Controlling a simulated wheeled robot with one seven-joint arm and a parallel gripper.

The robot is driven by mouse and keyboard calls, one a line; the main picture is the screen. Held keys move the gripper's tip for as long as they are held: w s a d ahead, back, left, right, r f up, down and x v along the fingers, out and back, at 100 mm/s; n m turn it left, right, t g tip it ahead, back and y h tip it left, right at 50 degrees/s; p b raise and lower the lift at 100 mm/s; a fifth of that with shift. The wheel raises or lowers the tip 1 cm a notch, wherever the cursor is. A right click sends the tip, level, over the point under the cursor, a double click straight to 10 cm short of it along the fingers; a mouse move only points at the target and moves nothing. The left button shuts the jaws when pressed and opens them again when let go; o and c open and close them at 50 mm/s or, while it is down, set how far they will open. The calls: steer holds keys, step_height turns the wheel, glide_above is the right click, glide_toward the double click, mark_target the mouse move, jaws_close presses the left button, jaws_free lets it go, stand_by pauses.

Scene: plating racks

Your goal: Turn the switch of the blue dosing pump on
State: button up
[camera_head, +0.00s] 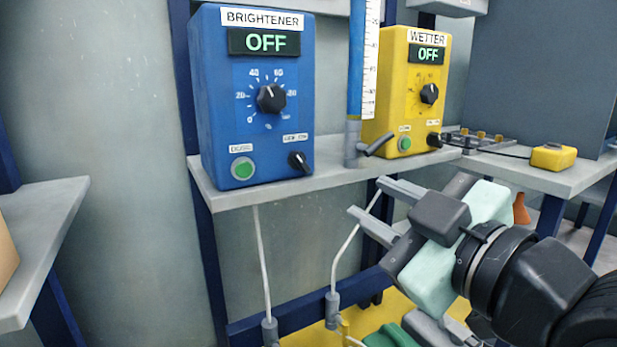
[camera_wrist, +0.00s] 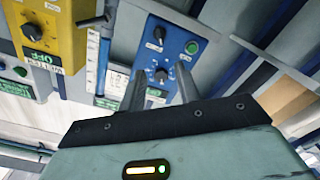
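The blue dosing pump (camera_head: 257,97) stands on a grey shelf in the head view, labelled BRIGHTENER, with its display (camera_head: 264,41) reading OFF. Its black switch (camera_head: 299,160) is at the lower right of its front, and a green button (camera_head: 242,168) is at the lower left. A large dial (camera_head: 271,98) is in the middle. My gripper (camera_head: 368,205) is below and right of the pump, apart from it, with its two fingers spread and nothing between them. In the wrist view the blue pump (camera_wrist: 178,48) appears upside down beyond the open fingers (camera_wrist: 162,92).
A yellow pump (camera_head: 409,85) labelled WETTER, also reading OFF, stands to the right. A blue tube with a scale (camera_head: 362,60) and a grey valve (camera_head: 375,146) stands between the pumps. The shelf edge (camera_head: 260,196) and hanging hoses (camera_head: 262,260) are near my gripper. A yellow box (camera_head: 553,157) sits farther right.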

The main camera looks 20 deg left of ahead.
mark_target(302, 162)
steer(key=p+x, duration=0.1)
steer(key=p, duration=0.3)
steer(key=p+x, duration=0.1)
steer(key=p, duration=0.3)
steer(key=shift+w+a+r+p, duration=0.2)
steer(key=shift+a+r+p, duration=0.05)
steer(key=shift+r+p, duration=0.1)
steer(key=p+x, duration=0.1)
steer(key=x, duration=0.8)
steer(key=p+x, duration=0.1)
steer(key=x, duration=0.4)
steer(key=shift+w+a+f+p, duration=0.2)
steer(key=shift+w+f+p, duration=0.05)
steer(key=shift+f+p, duration=0.1)
jaws_close()
